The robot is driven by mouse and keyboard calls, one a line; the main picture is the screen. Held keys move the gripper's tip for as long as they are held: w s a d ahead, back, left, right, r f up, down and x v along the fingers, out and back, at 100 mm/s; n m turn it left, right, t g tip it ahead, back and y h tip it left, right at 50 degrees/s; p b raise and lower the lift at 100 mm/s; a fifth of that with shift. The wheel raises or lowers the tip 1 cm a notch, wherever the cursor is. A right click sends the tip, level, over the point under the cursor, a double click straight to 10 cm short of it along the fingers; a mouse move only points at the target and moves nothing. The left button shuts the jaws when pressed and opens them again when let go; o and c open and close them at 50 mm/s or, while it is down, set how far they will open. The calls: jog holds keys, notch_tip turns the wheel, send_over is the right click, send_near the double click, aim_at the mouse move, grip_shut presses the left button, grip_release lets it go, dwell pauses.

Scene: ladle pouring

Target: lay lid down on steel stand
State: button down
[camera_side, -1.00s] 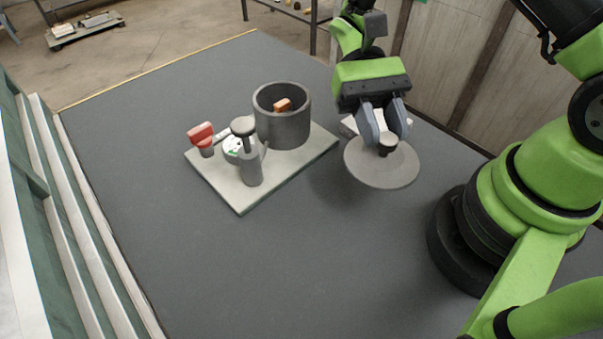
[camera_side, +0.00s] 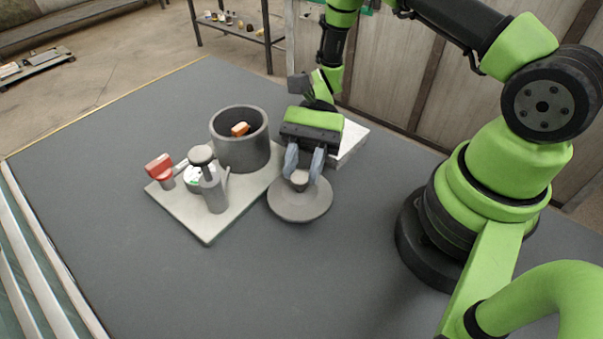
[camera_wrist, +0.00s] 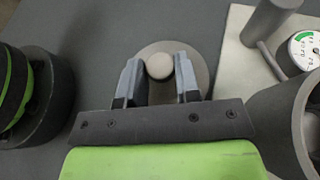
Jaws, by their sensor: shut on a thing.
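The lid (camera_side: 300,209) is a flat grey disc with a round knob on top, right of the pale base plate in the side view. My gripper (camera_side: 302,176) is shut on the lid's knob, with one finger on each side. In the wrist view the knob sits between the fingertips (camera_wrist: 160,70) and the lid's disc (camera_wrist: 160,47) shows around it. The lid looks about level; I cannot tell its height above the table. A pale metallic block (camera_side: 350,143) behind my gripper may be the steel stand; my gripper partly hides it.
The base plate (camera_side: 210,232) bears an open grey pot (camera_side: 243,155) with an orange thing (camera_side: 240,129) inside, a dial gauge (camera_wrist: 303,48), a red-handled part (camera_side: 160,167) and a grey post with a round cap (camera_side: 201,155). The dark table (camera_side: 300,285) is clear in front.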

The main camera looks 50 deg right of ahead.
jog(key=shift+f, duration=1.05)
jog(key=shift+f, duration=0.1)
jog(key=c, duration=0.8)
grip_release()
